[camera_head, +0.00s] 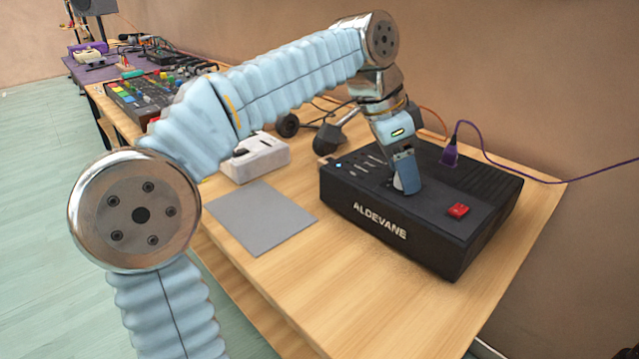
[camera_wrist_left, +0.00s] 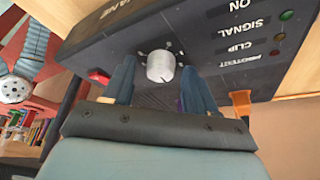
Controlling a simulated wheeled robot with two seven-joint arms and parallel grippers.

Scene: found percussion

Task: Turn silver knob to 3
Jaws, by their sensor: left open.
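The silver knob (camera_wrist_left: 160,66) shows in the left wrist view, on the top face of a black box labelled ALDEVANE (camera_head: 400,235). Small marks ring the knob, but I cannot read any numbers or where it points. My left gripper (camera_head: 407,186) is over the box's top in the head view and hides the knob there. In the left wrist view its two blue fingers are open, one on each side of the knob, with visible gaps. I cannot tell whether the fingertips reach down beside it. My right gripper is not in view.
The box has a red switch (camera_head: 458,210) and a purple plug (camera_head: 450,155) with a cable running right. A grey mat (camera_head: 262,218) and a white device (camera_head: 256,158) are left of it. A mixer (camera_head: 150,95) stands farther back. The table front is clear.

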